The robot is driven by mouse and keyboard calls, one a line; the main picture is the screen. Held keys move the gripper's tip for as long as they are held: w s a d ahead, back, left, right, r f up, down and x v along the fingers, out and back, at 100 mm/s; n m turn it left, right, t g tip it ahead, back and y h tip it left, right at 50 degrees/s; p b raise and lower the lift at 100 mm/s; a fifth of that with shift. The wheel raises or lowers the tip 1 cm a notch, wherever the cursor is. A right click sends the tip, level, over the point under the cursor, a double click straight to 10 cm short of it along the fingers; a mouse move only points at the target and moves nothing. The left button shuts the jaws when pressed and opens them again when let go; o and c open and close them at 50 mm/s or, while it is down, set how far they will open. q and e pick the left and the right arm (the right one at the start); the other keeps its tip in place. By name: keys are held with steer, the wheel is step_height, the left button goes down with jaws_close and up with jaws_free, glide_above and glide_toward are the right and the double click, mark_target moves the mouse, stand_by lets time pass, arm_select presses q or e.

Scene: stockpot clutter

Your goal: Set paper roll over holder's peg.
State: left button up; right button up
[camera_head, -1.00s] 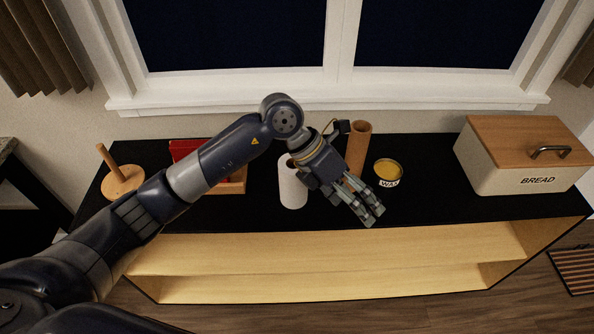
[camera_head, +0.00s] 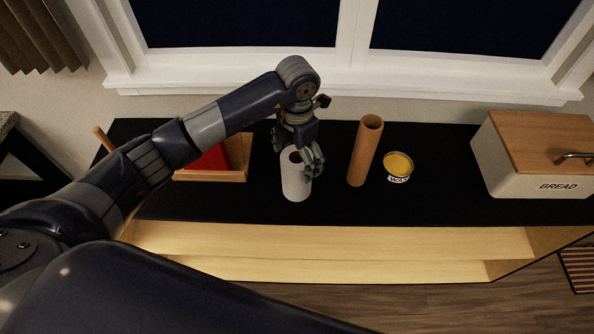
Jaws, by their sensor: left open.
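The white paper roll (camera_head: 295,183) stands upright on the black tabletop near its middle. My left gripper (camera_head: 302,158) is open and points down at the top of the roll, its fingers overlapping the roll's upper rim in the picture. I cannot tell whether they touch it. The wooden holder's peg (camera_head: 102,138) shows at the far left of the table; its base is hidden behind my left arm. My right gripper is not in view.
A tall brown cardboard tube (camera_head: 364,152) stands right of the roll, with a yellow wax tin (camera_head: 398,167) beside it. A wooden tray with a red item (camera_head: 207,161) lies left. A bread box (camera_head: 530,158) is at the right end.

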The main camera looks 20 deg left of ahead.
mark_target(294, 189)
arm_select(q)
steer(key=f, duration=0.1)
steer(key=f+p, duration=0.1)
steer(key=f, duration=0.1)
steer(key=shift+s+f, duration=0.2)
steer(key=shift+s, duration=0.1)
steer(key=shift+f+p, duration=0.3)
steer(key=shift+w+f, duration=0.1)
steer(key=shift+f, duration=0.05)
steer(key=shift+c, duration=0.4)
steer(key=c, duration=1.1)
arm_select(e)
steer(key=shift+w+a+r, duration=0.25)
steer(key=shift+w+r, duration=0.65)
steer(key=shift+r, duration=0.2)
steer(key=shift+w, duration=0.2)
